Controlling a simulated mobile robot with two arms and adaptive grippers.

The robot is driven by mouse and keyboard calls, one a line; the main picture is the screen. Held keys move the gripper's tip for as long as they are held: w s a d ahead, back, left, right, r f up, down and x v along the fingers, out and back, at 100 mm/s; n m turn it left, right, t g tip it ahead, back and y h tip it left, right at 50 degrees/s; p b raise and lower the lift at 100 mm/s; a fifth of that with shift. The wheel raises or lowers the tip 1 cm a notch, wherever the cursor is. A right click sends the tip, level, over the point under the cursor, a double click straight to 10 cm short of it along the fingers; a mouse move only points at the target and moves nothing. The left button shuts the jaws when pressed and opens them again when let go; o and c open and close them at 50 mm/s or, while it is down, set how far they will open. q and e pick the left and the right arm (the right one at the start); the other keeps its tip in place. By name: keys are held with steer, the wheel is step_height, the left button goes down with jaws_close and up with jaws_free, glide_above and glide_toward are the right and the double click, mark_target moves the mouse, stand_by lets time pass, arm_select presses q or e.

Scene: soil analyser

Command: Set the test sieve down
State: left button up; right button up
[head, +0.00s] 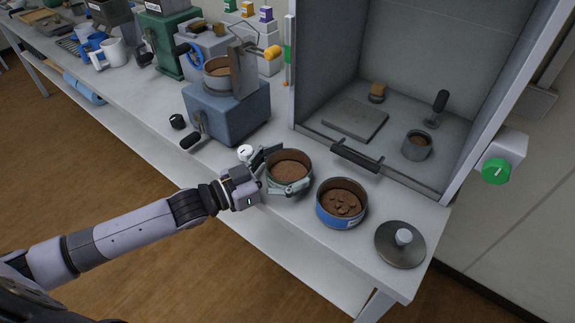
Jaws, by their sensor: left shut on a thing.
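The test sieve (290,171) is a round, grey-green rimmed vessel with fine brown soil in it. It is near the front edge of the white bench, in the middle of the head view. My left gripper (278,176) is shut on it from the left, with one finger along its near side and the other at its back left. The sieve looks level. I cannot tell whether its bottom touches the bench. My right gripper is out of view.
Behind is an open cabinet (400,178) with a front handle. A blue-grey machine (230,112) stands at the back left. Bench room is narrow here.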

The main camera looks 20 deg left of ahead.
arm_select(q)
steer(key=shift+r, duration=0.1)
steer(key=o, duration=1.5)
steer(key=shift+s+a, duration=0.2)
steer(key=v, duration=1.1)
steer(key=shift+s+a+p, duration=0.15)
steer(key=shift+a+p, duration=0.05)
steer(key=shift+p, duration=0.15)
